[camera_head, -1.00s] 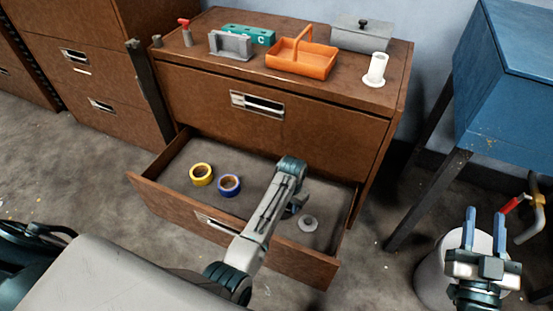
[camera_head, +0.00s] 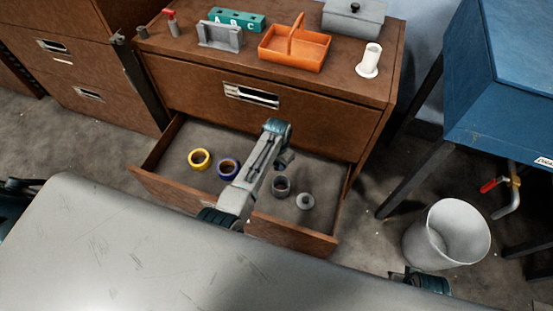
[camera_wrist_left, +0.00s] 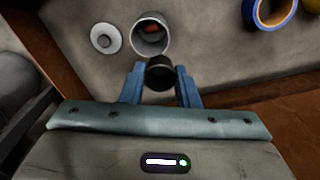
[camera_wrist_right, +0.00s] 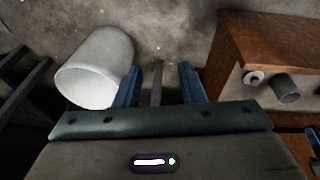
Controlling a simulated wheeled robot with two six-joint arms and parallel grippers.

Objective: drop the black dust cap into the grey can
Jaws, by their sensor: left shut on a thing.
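The grey can (camera_head: 281,184) stands upright and open in the pulled-out drawer, with something red inside in the left wrist view (camera_wrist_left: 149,36). A light grey lid with a knob (camera_head: 305,201) lies beside it; it also shows in the left wrist view (camera_wrist_left: 106,38). My left gripper (camera_wrist_left: 160,78) is shut on the black dust cap (camera_wrist_left: 160,74). In the left wrist view the cap appears just below the can's mouth, apart from it. In the head view the left gripper's fingers are mostly hidden by its arm. My right gripper (camera_wrist_right: 158,82) is open and empty.
A yellow tape roll (camera_head: 199,159) and a blue one (camera_head: 228,168) lie in the drawer (camera_head: 190,198). An orange basket (camera_head: 293,50), a grey box and a white holder stand on the cabinet. A large pale bin (camera_head: 447,235) stands on the floor at right, by a blue bench.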

